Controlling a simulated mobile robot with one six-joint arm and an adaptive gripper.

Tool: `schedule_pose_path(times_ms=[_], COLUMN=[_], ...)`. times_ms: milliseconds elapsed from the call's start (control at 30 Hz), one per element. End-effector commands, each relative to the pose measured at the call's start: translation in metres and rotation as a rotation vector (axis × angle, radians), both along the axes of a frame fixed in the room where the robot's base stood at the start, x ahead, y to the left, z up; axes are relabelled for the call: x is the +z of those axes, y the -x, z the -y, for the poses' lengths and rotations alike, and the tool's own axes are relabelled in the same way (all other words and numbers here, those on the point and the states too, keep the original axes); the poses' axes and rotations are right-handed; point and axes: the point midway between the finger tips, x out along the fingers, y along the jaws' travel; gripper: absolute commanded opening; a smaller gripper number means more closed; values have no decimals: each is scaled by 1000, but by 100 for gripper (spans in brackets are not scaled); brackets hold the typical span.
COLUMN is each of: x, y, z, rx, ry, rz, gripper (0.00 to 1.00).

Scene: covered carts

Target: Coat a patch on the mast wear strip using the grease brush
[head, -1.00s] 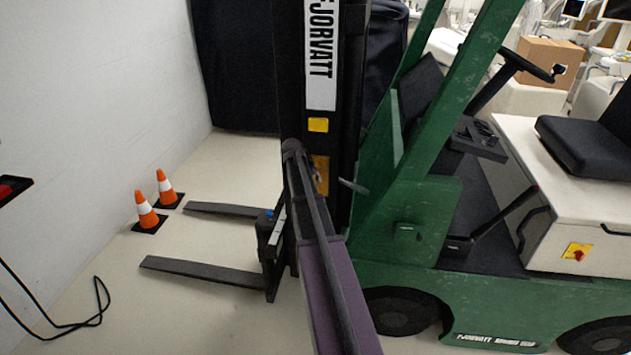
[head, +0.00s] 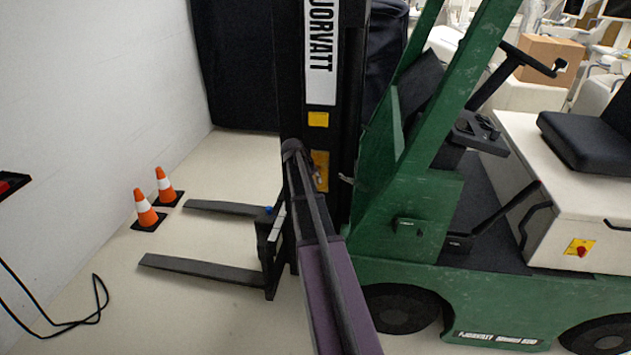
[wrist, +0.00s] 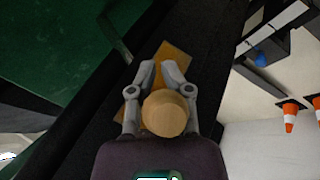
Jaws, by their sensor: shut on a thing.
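My gripper (wrist: 160,74) is shut on the grease brush, whose round wooden handle end (wrist: 165,112) faces the wrist camera between the grey fingers. The bristles are hidden, so I cannot tell whether they touch anything. The yellow-brown wear strip (wrist: 176,54) lies on the dark mast directly beyond the fingertips. In the head view the strip (head: 320,166) shows as a small patch on the black mast (head: 325,130). There my arm reaches up to the mast and hides most of the gripper. No coated patch can be made out.
The green forklift body (head: 395,215) stands right of the mast. Its forks (head: 205,270) reach left, low over the floor. Two orange cones (head: 146,208) stand near the white wall. A black cable (head: 70,323) lies at lower left.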

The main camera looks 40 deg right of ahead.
Motion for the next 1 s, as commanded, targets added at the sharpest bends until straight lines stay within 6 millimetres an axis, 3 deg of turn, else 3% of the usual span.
schedule_pose_path(times_ms=[1000], x=[-30], y=[0], z=[0], rx=[0], ry=[0], rz=[1], gripper=[0])
